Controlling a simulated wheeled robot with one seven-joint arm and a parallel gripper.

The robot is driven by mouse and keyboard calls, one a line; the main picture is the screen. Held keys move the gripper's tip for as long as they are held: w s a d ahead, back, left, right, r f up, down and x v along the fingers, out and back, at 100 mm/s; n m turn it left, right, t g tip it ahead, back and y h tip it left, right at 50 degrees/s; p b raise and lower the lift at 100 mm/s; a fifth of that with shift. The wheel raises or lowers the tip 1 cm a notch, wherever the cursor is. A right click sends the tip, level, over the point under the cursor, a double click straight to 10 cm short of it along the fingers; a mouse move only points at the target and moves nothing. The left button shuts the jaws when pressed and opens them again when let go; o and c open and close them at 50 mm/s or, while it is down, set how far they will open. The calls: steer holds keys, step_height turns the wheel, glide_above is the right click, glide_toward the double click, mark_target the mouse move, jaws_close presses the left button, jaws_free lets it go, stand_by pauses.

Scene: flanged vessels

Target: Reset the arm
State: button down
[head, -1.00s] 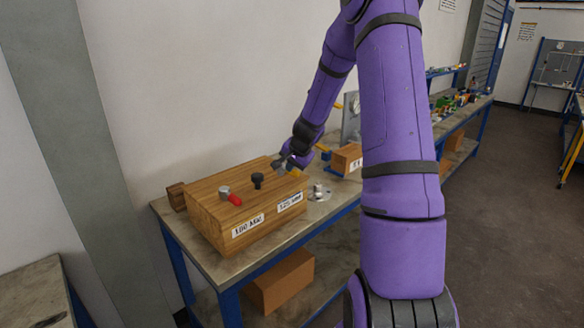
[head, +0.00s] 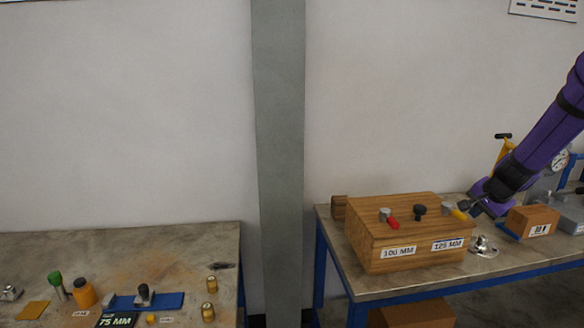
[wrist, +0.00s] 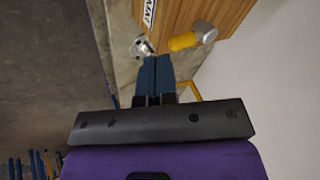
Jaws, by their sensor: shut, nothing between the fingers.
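My arm (head: 545,135) is purple and comes in from the right edge of the head view. My gripper (head: 466,207) is at the right end of the wooden block, above the bench. In the wrist view my gripper (wrist: 155,62) has its two dark blue fingers together with nothing between them. A yellow-handled piece with a grey end (wrist: 190,40) lies just beyond the fingertips, on the wooden block (wrist: 205,14). A shiny metal flanged part (wrist: 141,46) is beside the fingertips. In the head view the metal part (head: 483,247) sits on the bench below my gripper.
The wooden block (head: 392,235) carries a red-handled piece (head: 391,221) and a black knob (head: 419,212). A smaller wooden block (head: 533,220) stands to the right. A grey pillar (head: 278,150) separates this bench from the left bench (head: 205,250), which holds several small items.

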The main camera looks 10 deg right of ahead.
steer(key=s+a+r+n+y, duration=0.1)
steer(key=s+a+r+n, duration=0.35)
steer(key=a+r, duration=0.35)
steer(key=s+a+r+n, duration=0.3)
steer(key=s+a+r, duration=0.3)
steer(key=a, duration=0.5)
steer(key=s+a+r+n, duration=0.1)
steer(key=s+a+n, duration=0.1)
steer(key=s, duration=0.5)
steer(key=s+a+r+n, duration=0.2)
steer(key=s+a, duration=0.1)
steer(key=s, duration=0.4)
steer(key=s+a+r+n+g, duration=0.1)
steer(key=s+a+r+n, duration=0.1)
steer(key=s, duration=0.5)
steer(key=shift+a, duration=0.8)
